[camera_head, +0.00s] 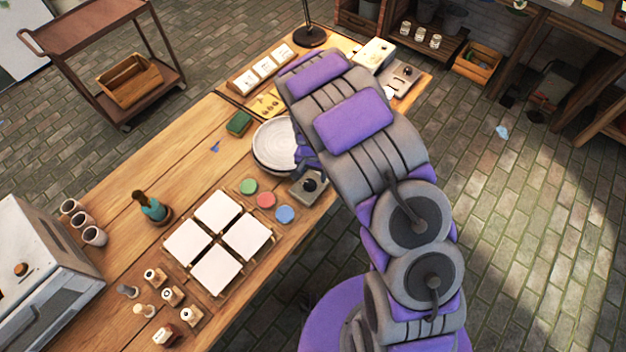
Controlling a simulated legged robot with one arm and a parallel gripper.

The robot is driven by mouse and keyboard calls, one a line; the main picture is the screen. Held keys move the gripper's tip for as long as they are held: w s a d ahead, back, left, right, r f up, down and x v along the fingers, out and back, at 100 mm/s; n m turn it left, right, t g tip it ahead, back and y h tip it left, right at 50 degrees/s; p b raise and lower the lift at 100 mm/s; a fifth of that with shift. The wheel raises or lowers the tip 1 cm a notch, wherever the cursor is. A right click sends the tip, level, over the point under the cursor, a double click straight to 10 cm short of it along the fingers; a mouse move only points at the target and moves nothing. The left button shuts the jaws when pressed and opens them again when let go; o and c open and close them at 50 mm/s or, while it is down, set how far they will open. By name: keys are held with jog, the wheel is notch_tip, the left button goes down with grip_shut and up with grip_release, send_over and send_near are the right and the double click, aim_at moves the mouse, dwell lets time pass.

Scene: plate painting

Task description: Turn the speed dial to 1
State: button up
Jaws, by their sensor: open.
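A small grey box with a black knob, which looks like the speed dial (310,184), sits at the table's right edge beside the round wheel. Its markings are too small to read. The pale round wheel (272,146) lies just up and left of it, partly covered by my arm. My gripper (301,160) is purple, mostly hidden behind my arm, and hangs over the wheel's right side close above the dial. It appears open with nothing in it. I cannot tell whether it touches the dial.
Green, red and blue paint discs (265,200) lie left of the dial. White square tiles (217,212) on a rack stand nearer. A green sponge-like block (239,123) lies beyond. A grey device (400,75) sits at the far end. Bare wood (160,150) lies along the left.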

aim_at(310, 182)
jog(key=f, duration=0.1)
jog(key=a+f, duration=0.1)
jog(key=f, duration=0.1)
jog(key=a+f, duration=0.1)
jog(key=shift+f, duration=0.3)
jog(key=shift+d+f, duration=0.1)
jog(key=shift+f, duration=0.05)
jog(key=shift+d, duration=0.7)
jog(key=shift+c, duration=0.4)
jog(key=shift+a, duration=0.5)
jog(key=c, duration=0.6)
jog(key=shift+d, duration=0.2)
jog(key=c, duration=0.3)
